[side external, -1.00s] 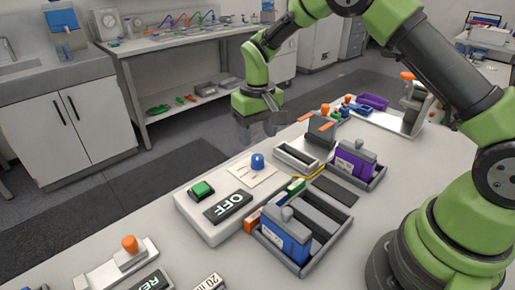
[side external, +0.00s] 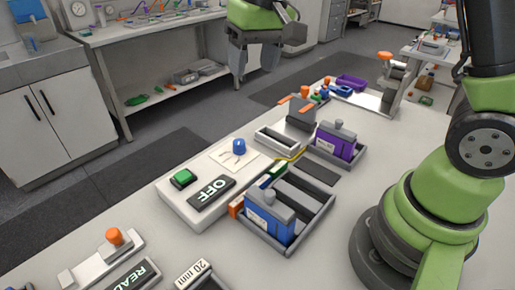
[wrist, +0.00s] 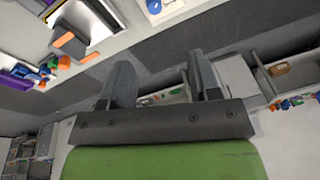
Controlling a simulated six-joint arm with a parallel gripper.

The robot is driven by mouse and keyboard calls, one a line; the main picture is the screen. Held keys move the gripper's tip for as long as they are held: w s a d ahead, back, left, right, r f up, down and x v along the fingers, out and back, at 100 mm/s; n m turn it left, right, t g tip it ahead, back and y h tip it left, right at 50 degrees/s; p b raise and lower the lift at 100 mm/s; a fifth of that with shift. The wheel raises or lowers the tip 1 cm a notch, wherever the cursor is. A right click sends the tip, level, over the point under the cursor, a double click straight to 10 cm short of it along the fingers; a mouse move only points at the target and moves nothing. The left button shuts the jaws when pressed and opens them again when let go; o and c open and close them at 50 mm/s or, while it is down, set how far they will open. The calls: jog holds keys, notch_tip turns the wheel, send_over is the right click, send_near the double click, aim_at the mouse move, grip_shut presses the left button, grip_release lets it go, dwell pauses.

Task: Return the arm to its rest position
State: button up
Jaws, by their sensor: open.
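My gripper (side external: 255,62) is open and empty in the side external view. It hangs high at the top middle, beyond the far edge of the work table and in front of the back bench. In the wrist view my gripper (wrist: 160,85) shows two grey fingers set wide apart with nothing between them. The upper part of my arm runs out of the side external view at the top.
The table holds a tray (side external: 290,250) with a blue battery (side external: 270,217), a purple battery (side external: 336,143), and a control box (side external: 178,212) with a green button and an OFF display. A back bench (side external: 160,30) stands behind a clear floor.

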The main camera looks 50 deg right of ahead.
jog(key=s+r+t, duration=0.2)
jog(key=s+r, duration=0.1)
jog(key=s, duration=0.6)
jog(key=s+a+r+m+t+y, duration=0.1)
jog(key=s+r+t, duration=0.2)
jog(key=s, duration=0.7)
jog(key=shift+a, duration=0.15)
